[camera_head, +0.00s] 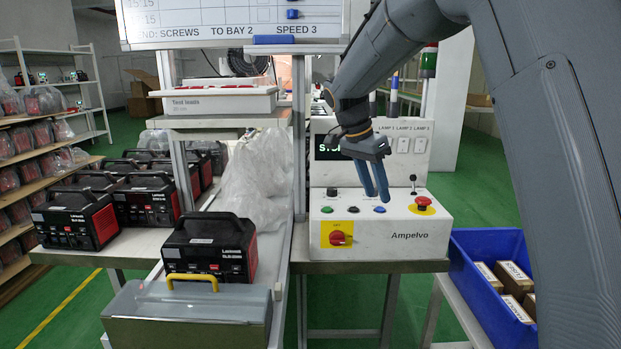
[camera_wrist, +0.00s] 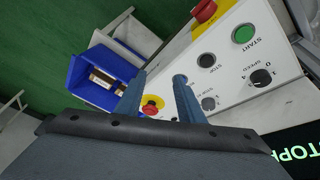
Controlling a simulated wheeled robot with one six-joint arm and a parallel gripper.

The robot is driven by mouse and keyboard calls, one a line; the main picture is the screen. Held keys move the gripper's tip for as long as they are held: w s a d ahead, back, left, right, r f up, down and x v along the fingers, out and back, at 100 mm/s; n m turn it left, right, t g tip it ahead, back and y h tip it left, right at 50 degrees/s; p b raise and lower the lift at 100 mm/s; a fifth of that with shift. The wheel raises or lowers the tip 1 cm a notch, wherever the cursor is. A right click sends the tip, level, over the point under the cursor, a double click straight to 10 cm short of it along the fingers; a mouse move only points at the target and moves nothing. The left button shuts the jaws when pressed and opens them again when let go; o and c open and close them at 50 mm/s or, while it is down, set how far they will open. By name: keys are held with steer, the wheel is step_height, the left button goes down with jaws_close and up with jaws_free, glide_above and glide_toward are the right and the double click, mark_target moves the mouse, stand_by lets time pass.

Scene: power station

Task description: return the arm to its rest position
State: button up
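My arm comes in from the right of the head view and bends down over the white control box (camera_head: 375,240) marked Ampelvo. My gripper (camera_head: 373,193) points down at the box's sloping button panel, close to a blue button (camera_head: 379,209). In the wrist view its two blue fingers (camera_wrist: 159,80) stand apart with nothing between them, so it is open and empty. Whether a fingertip touches the panel I cannot tell. The wrist view shows the green start button (camera_wrist: 243,34), a speed knob (camera_wrist: 262,78) and a dark display (camera_wrist: 292,155) reading STOP, partly cut off.
A red emergency knob (camera_head: 423,202) and a red rotary switch (camera_head: 340,238) stick out of the box. A blue crate (camera_head: 487,240) with cartons is at the right. Left, a black-and-red unit (camera_head: 208,246) stands on the line behind a clear-covered housing (camera_head: 188,305). A whiteboard (camera_head: 232,20) hangs above.

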steer(key=s+d+f+n+y+p, duration=0.1)
steer(key=s+f+n, duration=0.3)
steer(key=s, duration=0.7)
steer(key=s+d+f+n+y+p, duration=0.1)
steer(key=s+f+n, duration=0.2)
steer(key=s, duration=0.8)
steer(key=s+d+f+n+g+y+p, duration=0.1)
steer(key=s+f+n, duration=0.3)
steer(key=s, duration=0.7)
steer(key=shift+s+d+f+n+y+p, duration=0.15)
steer(key=shift+s+f+n+y+p, duration=0.15)
steer(key=shift+s+f+y+p, duration=0.15)
steer(key=shift+w, duration=0.15)
